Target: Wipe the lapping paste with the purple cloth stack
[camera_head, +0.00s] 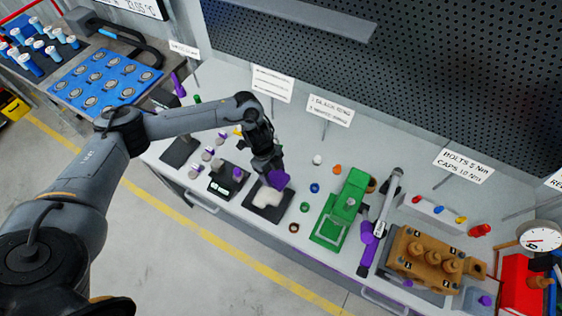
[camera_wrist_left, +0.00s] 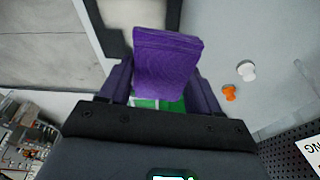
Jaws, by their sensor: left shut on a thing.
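The purple cloth stack (camera_head: 280,179) is at the tip of my left gripper (camera_head: 273,170), over the back right edge of a dark plate (camera_head: 259,213). A whitish patch of lapping paste (camera_head: 266,196) lies on that plate, just in front of the cloth. In the left wrist view my left gripper (camera_wrist_left: 160,92) is shut on the cloth stack (camera_wrist_left: 168,62), which sits between its purple fingers. Whether the cloth touches the plate or paste cannot be told. My right gripper is not in view.
A green fixture (camera_head: 342,213) stands right of the plate. A block with purple-topped parts (camera_head: 228,180) stands to its left. A brown pump block (camera_head: 430,258) is farther right. A pegboard rises behind.

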